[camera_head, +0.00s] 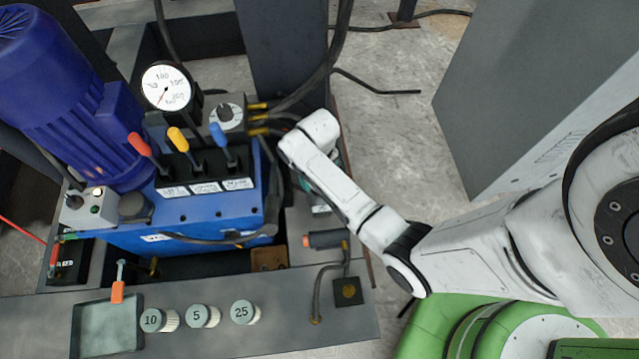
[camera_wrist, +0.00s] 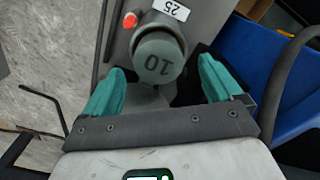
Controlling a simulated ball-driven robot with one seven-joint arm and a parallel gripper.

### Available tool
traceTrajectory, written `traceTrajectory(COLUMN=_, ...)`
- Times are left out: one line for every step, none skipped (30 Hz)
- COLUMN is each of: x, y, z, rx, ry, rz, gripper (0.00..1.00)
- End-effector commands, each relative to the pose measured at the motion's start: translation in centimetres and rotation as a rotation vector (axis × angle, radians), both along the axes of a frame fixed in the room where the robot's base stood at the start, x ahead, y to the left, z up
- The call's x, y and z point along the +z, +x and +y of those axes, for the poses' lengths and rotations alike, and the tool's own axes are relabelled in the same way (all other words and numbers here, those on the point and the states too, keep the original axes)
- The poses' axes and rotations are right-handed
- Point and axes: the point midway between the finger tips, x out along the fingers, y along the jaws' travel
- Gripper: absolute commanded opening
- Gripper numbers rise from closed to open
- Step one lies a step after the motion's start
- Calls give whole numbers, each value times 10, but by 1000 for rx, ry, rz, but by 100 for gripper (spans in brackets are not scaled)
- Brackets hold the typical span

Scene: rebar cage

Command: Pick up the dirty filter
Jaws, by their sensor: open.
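In the head view my arm hides the canister and most of my gripper (camera_head: 318,200). Three pale round filters stand on the bench, marked "10" (camera_head: 152,320), "5" (camera_head: 198,316) and "25" (camera_head: 241,312).
The blue power unit (camera_head: 190,225) with three levers and a gauge (camera_head: 166,87) stands left of my arm. Black hoses (camera_head: 325,70) run close above it. A shallow tray (camera_head: 105,330) lies at the bench's left. A grey cabinet (camera_head: 540,90) stands at right.

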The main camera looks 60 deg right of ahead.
Motion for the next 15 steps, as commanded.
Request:
traceTrajectory(x=-12, y=0, z=-1, rx=-1, ry=1, rz=2, gripper=92)
traceTrajectory(x=-16, y=-1, z=-1, rx=-1, ry=1, rz=2, gripper=92)
traceTrajectory(x=-21, y=0, z=-1, rx=0, ry=0, rz=1, gripper=92)
traceTrajectory(x=-24, y=0, z=-1, rx=0, ry=0, rz=1, gripper=92)
traceTrajectory(x=-28, y=0, z=-1, rx=0, ry=1, rz=2, gripper=92)
traceTrajectory(x=-31, y=0, z=-1, rx=0, ry=0, rz=1, gripper=92)
traceTrajectory(x=-32, y=0, z=-1, rx=0, ry=0, rz=0, gripper=92)
traceTrajectory(x=-33, y=0, z=-1, rx=0, ry=0, rz=0, gripper=92)
traceTrajectory(x=-34, y=0, z=-1, rx=0, ry=0, rz=-1, gripper=92)
traceTrajectory(x=-34, y=0, z=-1, rx=0, ry=0, rz=-1, gripper=92)
traceTrajectory(x=-34, y=0, z=-1, rx=0, ry=0, rz=-1, gripper=92)
traceTrajectory(x=-34, y=0, z=-1, rx=0, ry=0, rz=-1, gripper=92)
traceTrajectory(x=-34, y=0, z=-1, rx=0, ry=0, rz=-1, gripper=92)
traceTrajectory(x=-34, y=0, z=-1, rx=0, ry=0, rz=0, gripper=92)
traceTrajectory(x=-34, y=0, z=-1, rx=0, ry=0, rz=0, gripper=92)
